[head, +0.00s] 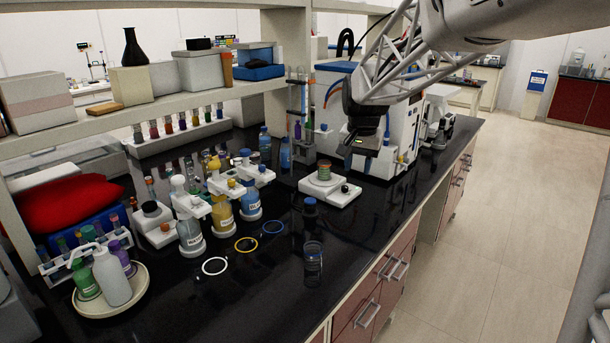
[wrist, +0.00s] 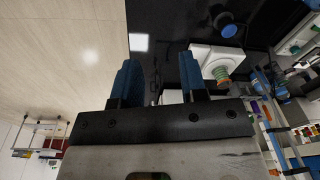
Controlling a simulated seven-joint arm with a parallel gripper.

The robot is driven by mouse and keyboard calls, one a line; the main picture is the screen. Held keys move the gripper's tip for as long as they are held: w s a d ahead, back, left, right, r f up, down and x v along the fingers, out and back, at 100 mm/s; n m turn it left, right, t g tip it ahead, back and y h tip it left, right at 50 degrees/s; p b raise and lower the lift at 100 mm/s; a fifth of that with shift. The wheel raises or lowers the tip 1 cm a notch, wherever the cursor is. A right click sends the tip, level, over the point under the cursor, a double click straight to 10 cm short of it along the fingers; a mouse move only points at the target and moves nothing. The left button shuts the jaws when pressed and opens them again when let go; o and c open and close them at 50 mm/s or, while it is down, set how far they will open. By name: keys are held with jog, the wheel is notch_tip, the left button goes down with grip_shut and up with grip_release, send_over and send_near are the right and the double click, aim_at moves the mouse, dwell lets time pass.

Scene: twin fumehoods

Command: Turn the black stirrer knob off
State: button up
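A white stirrer (head: 330,192) stands on the black bench with a green and orange jar (head: 324,169) on top. Its small black knob (head: 345,188) is on the right part of its body. My gripper (head: 358,145) hangs above and a little behind and right of the stirrer, apart from it. In the wrist view my gripper (wrist: 160,80) shows two blue fingers spread wide with nothing between them. The stirrer (wrist: 207,53) and the jar (wrist: 222,76) lie right of the fingers there. I cannot make out the knob in the wrist view.
A large white machine (head: 385,125) is close behind my gripper. The front bench is mostly clear.

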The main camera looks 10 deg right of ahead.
jog(key=w+d+f+m, duration=0.1)
jog(key=w+f, duration=0.2)
jog(key=w, duration=0.5)
jog(key=w+d+f+m, duration=0.1)
jog(key=w+f, duration=0.2)
jog(key=w, duration=0.5)
jog(key=m+g, duration=0.1)
jog(key=m, duration=0.1)
send_over(345, 187)
jog(key=f, duration=0.9)
jog(key=shift+s, duration=0.2)
jog(key=shift+w+f+m, duration=0.3)
jog(key=shift+w+f, duration=0.05)
jog(key=shift+f, duration=3.9)
jog(key=c, duration=0.6)
jog(key=shift+c, duration=0.2)
